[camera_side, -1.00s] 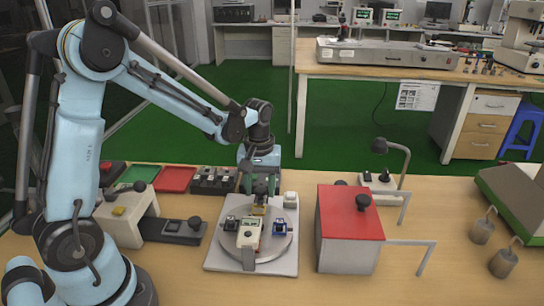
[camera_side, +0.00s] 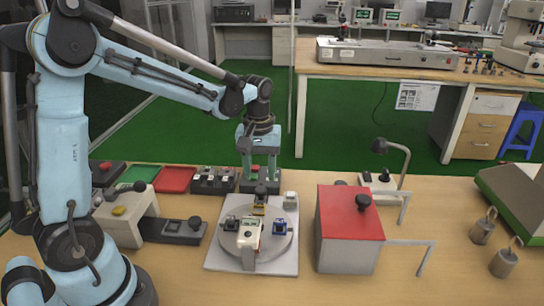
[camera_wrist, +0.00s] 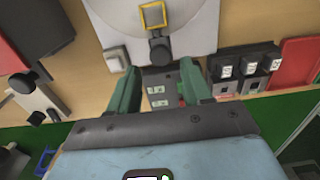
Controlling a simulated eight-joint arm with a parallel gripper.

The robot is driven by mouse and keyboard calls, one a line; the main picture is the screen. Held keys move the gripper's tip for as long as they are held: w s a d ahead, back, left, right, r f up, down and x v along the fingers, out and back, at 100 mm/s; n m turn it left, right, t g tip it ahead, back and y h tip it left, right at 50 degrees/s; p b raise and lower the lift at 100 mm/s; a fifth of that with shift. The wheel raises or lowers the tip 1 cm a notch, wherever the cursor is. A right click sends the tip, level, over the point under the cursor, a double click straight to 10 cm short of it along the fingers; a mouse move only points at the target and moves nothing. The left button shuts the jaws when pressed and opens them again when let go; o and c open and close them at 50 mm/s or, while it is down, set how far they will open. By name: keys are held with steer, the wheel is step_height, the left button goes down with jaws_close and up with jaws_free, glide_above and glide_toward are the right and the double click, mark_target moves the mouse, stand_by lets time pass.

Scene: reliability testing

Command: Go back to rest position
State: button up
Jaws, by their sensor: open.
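My gripper (camera_side: 260,176) hangs at the back edge of the round plate device, with its two fingers pointing down. It is open, and nothing shows between the fingers. The fingers also show in the wrist view (camera_wrist: 160,88), spread apart. The round plate (camera_side: 275,244) on its white base has a white-and-yellow clamp unit, a blue block and a dark block around it. A yellow square piece (camera_side: 259,209) sits at its back; it also shows in the wrist view (camera_wrist: 153,16), apart from the fingers.
A red-topped box (camera_side: 350,213) with a black knob stands to the right of the plate. Red and green trays (camera_side: 174,180) and a row of dark sockets (camera_side: 213,180) lie behind left. Metal weights (camera_side: 484,230) stand at right.

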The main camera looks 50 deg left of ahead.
steer(key=shift+s+d+r, duration=0.2)
steer(key=shift+s+r, duration=0.1)
steer(key=shift+r, duration=0.1)
steer(key=s+d+r+m+t, duration=0.4)
steer(key=s+m+t, duration=0.3)
steer(key=s+m, duration=0.2)
steer(key=shift+d+r, duration=0.2)
steer(key=shift+d, duration=0.6)
